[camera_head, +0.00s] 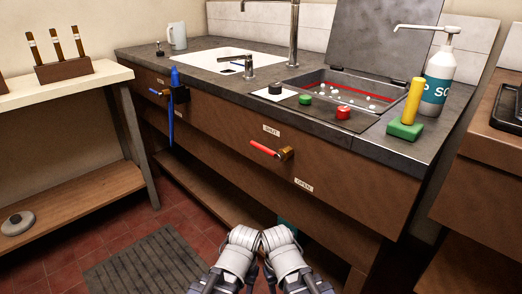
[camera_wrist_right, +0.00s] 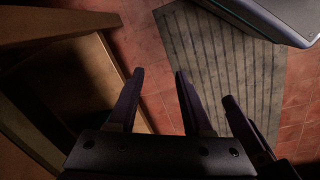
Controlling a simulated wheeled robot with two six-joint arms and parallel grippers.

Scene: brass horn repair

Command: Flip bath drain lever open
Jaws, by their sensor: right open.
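The drain lever has a red handle (camera_head: 265,148) on a brass valve (camera_head: 287,154) on the brown cabinet front. The handle points left, just below the SHUT label (camera_head: 271,131). The OPEN label (camera_head: 304,185) is below and right of the valve. Above is the bath (camera_head: 325,88), a sunken metal basin with white bits and a red bar, its lid raised. My two arms are folded together at the bottom of the head view, below and apart from the lever. In the right wrist view my right gripper (camera_wrist_right: 158,80) is open and empty. My left gripper's jaws cannot be made out.
Green (camera_head: 305,99) and red (camera_head: 343,112) knobs sit before the bath. A soap bottle (camera_head: 438,75) and yellow-handled brush (camera_head: 411,105) stand right. A blue tool (camera_head: 172,108) hangs on the front at left. A ribbed mat (camera_head: 150,262) lies on the floor.

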